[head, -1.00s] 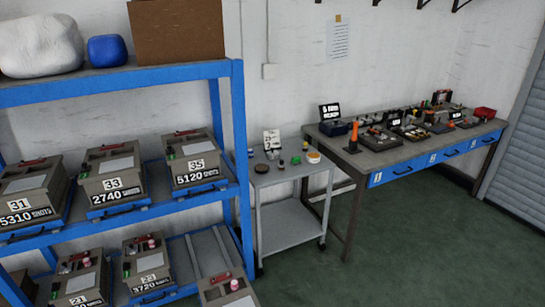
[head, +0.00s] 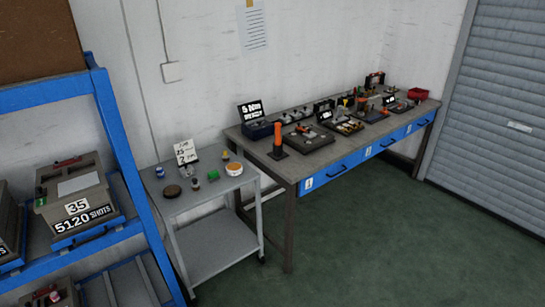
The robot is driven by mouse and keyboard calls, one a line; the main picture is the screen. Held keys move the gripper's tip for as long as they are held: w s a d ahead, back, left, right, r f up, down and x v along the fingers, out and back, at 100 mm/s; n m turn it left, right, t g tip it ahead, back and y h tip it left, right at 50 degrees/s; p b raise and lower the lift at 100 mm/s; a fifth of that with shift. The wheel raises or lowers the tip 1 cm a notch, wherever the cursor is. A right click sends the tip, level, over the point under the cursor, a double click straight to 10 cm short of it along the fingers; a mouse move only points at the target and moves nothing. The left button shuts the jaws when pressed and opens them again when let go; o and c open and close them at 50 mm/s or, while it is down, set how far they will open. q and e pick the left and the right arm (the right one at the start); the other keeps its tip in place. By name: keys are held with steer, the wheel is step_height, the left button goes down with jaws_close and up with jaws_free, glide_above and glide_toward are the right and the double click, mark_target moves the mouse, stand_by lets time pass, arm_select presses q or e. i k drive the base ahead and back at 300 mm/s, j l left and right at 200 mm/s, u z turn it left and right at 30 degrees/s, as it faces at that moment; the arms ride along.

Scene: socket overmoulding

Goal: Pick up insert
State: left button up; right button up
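I cannot pick out an insert for certain at this distance. Small items stand on a grey trolley (head: 215,187): a white sign card (head: 186,152), a dark round disc (head: 172,191), a green piece (head: 213,175) and a white and orange round tub (head: 234,169). Trays with small parts lie on the long workbench (head: 297,166), among them a dark tray (head: 308,135) near its left end. An orange upright tool (head: 278,138) stands at the bench's near left corner. Neither of my grippers is in view.
A blue rack (head: 122,150) on the left holds box-like moulds, one marked 35 (head: 76,198). A roller shutter (head: 500,110) closes the right side. A red bin (head: 418,94) sits at the bench's far end. Green floor (head: 390,250) is clear in front of the bench.

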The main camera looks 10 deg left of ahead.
mark_target(186, 170)
steer(key=i+l+z, duration=0.2)
steer(key=i+z, duration=0.65)
steer(key=i, duration=0.15)
steer(key=i+u, duration=0.45)
steer(key=i+l+u, duration=0.15)
steer(key=i+u, duration=0.15)
steer(key=u, duration=0.15)
steer(key=i+j+u, duration=0.15)
steer(key=u, duration=0.3)
steer(key=i+u, duration=0.25)
steer(key=u, duration=0.15)
steer(key=i+j+u, duration=0.1)
steer(key=u, duration=0.35)
steer(key=i+l+u, duration=0.1)
steer(key=i+u, duration=0.2)
steer(key=u, duration=0.15)
steer(key=i+j+u, duration=0.2)
steer(key=i, duration=0.7)
steer(key=l, duration=0.1)
